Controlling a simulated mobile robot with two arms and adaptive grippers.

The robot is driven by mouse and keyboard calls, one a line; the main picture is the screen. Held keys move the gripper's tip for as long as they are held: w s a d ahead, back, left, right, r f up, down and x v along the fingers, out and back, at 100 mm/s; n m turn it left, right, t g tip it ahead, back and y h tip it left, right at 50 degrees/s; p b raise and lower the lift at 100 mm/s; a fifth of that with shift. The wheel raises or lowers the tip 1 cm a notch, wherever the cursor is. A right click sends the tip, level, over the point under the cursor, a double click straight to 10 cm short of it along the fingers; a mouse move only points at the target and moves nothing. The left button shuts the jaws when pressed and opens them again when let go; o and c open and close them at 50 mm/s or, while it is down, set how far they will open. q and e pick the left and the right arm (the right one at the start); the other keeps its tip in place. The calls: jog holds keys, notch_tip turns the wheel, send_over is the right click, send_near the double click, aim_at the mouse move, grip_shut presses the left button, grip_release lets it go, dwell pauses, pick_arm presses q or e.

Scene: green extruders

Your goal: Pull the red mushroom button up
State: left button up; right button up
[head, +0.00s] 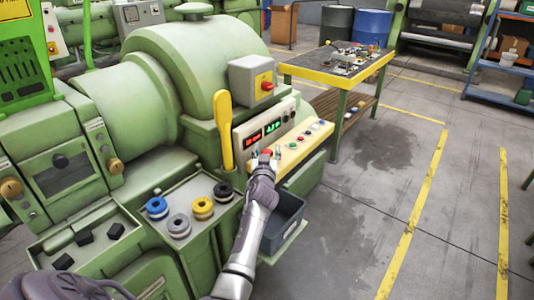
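A red mushroom button (267,153) shows at the left part of the cream control panel (293,153), below the digital displays. Whether the fingers touch the cap is too small to tell. Another red button (267,86) sits on a yellow plate on the grey box above, clear of the gripper.
A yellow lever (224,130) stands just left of the panel. Blue, grey and yellow spools (203,208) lie on the machine top left of my forearm. A grey bin (284,220) is below the panel. A yellow-edged table (340,60) stands behind; the floor to the right is clear.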

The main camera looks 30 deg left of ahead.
pick_arm(q)
jog(key=shift+o, duration=0.3)
jog(key=shift+f, duration=0.1)
jog(key=shift+s+d, duration=0.15)
jog(key=shift+s, duration=0.1)
jog(key=v, duration=1.1)
jog(key=shift+s+d, duration=0.15)
jog(key=shift+s, duration=0.1)
